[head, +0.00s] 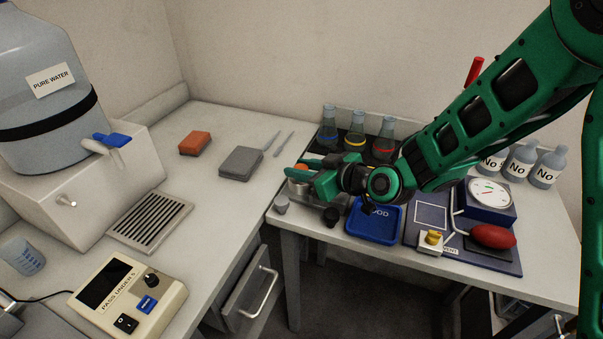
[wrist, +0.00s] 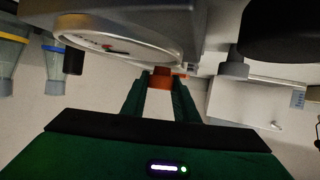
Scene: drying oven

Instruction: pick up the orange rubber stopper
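The orange rubber stopper (wrist: 162,79) shows in the wrist view at the far end of my fingers, in the gap between the tips. My gripper (wrist: 161,82) has its two green fingers well apart along their length. I cannot make out clear contact between the tips and the stopper. In the head view my gripper (head: 300,179) is over the left end of the right-hand table, and it hides most of the stopper there.
A blue tray (head: 373,235) lies to the right. Several flasks (head: 355,135) stand behind. The left counter has free room.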

